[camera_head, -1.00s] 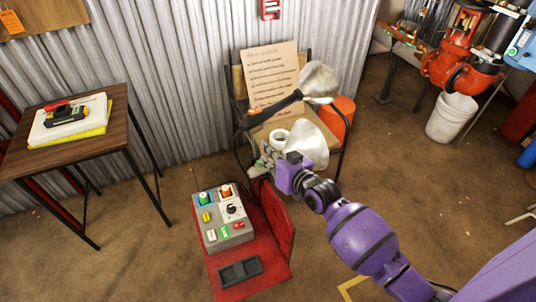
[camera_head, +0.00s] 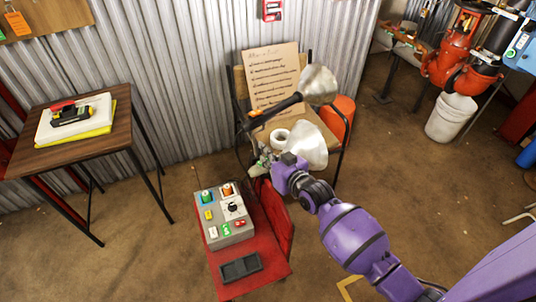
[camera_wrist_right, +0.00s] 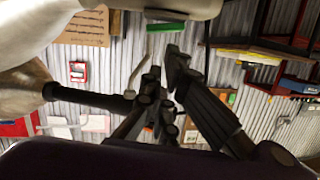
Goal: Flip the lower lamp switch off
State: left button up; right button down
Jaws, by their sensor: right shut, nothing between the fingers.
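Two lamps with silver cone shades are at the chair by the corrugated wall. The upper lamp (camera_head: 318,85) has a long black handle (camera_head: 275,110) reaching left. The lower lamp (camera_head: 306,146) hangs beneath it, its shade just behind my right wrist. My right gripper (camera_head: 262,163) is shut and empty, at the left of the lower shade. It covers the lower lamp's handle area, so I cannot make out the switch or tell if they touch. In the right wrist view the dark fingers (camera_wrist_right: 168,78) are close together, beside a black lamp handle (camera_wrist_right: 90,97). My left gripper is not in view.
A grey control box (camera_head: 225,218) with coloured buttons stands on a red cart (camera_head: 262,280) below the gripper. A handwritten board (camera_head: 272,75) leans behind the lamps. A wooden table (camera_head: 115,135) is at the left. A white bucket (camera_head: 451,117) stands on open floor at the right.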

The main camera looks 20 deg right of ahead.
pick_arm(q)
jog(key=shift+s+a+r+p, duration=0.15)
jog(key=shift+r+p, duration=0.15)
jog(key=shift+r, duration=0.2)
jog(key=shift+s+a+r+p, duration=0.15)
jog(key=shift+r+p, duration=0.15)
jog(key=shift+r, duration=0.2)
pick_arm(e)
jog(key=s+r, duration=0.5)
jog(key=s, duration=0.4)
jog(key=shift+s+d, duration=0.35)
jog(key=shift+d, duration=0.1)
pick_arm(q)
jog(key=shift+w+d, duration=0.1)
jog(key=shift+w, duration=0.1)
pick_arm(e)
jog(key=shift+r, duration=0.1)
